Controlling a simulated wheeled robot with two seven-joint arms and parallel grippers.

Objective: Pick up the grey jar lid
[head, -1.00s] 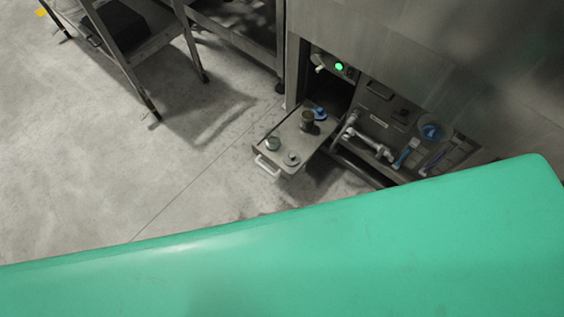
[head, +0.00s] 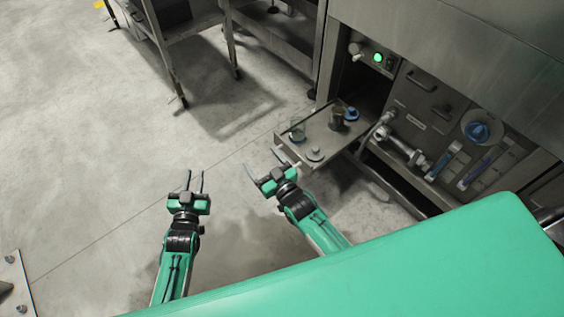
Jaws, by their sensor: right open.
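The grey jar lid (head: 315,153), a small disc with a raised middle, lies near the front right corner of the pulled-out metal drawer (head: 312,134). A small glass jar (head: 297,130) stands behind it to the left. A darker jar (head: 337,118) and a blue-topped item (head: 352,113) are deeper in the drawer. My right gripper (head: 264,162) is open and empty, left of the lid and close in the picture to the drawer's front. My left gripper (head: 193,178) appears open and empty over the floor, farther left. Neither gripper touches the lid.
A steel machine front with a green light (head: 378,58), pipes and a blue round fitting (head: 480,130) stands right of the drawer. A metal table (head: 180,30) stands at the back. A metal plate (head: 14,285) shows at lower left. Open floor lies left.

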